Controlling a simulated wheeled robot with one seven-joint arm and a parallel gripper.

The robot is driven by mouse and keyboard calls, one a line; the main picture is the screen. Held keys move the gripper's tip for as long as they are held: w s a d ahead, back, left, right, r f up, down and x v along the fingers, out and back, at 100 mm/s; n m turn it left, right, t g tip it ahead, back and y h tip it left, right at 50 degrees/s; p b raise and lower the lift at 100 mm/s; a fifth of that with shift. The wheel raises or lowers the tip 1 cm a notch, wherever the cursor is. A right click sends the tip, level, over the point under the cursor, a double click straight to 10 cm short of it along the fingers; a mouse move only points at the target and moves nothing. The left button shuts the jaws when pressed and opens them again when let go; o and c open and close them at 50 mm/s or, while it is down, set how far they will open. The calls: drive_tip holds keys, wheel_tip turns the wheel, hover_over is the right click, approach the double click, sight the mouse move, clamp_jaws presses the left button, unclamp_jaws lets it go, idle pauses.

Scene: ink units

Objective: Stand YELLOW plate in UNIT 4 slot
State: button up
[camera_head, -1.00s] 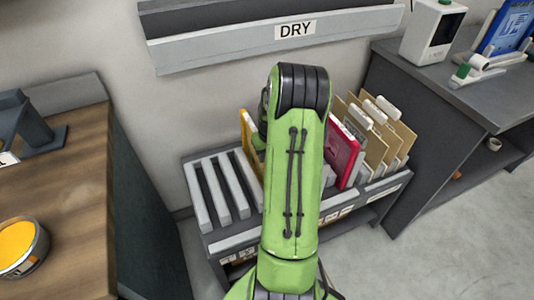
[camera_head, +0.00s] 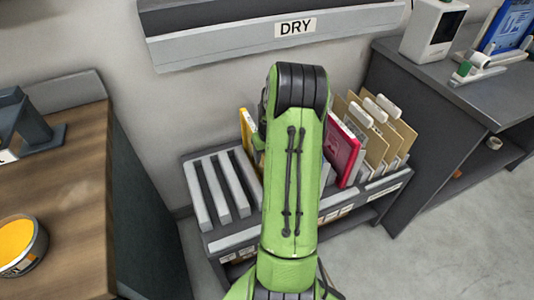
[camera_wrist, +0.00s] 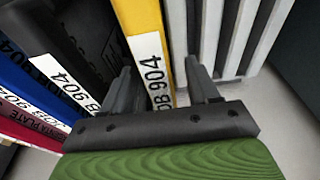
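The yellow plate (camera_head: 247,130) stands upright in the dark rack (camera_head: 187,160), just left of my arm in the head view. In the wrist view the yellow plate (camera_wrist: 136,15) shows its edge with a white "JOB 904" label. My gripper (camera_wrist: 162,88) has one finger on each side of that edge. A gap shows between the right finger and the plate, so the gripper looks open around it. The fingers are hidden behind my arm in the head view. The plate's lower end is hidden, and I cannot read a slot number there.
Empty slots between pale dividers (camera_head: 213,187) lie left of the yellow plate. A magenta plate (camera_head: 341,150) and several tan folders (camera_head: 372,147) stand to the right. A black plate (camera_wrist: 75,35) and a blue one (camera_wrist: 18,75) show in the wrist view. A "DRY" rail (camera_head: 220,42) hangs behind.

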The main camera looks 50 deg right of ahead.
wheel_tip(320, 180, up, 16)
drive_tip(key=s+a+p, duration=0.1)
drive_tip(key=s+p, duration=0.1)
drive_tip(key=p, duration=0.3)
drive_tip(key=shift+s+a+f, duration=0.25)
drive_tip(key=shift+s+a, duration=0.05)
drive_tip(key=shift+s, duration=0.05)
wheel_tip(320, 180, up, 5)
drive_tip(key=p, duration=0.4)
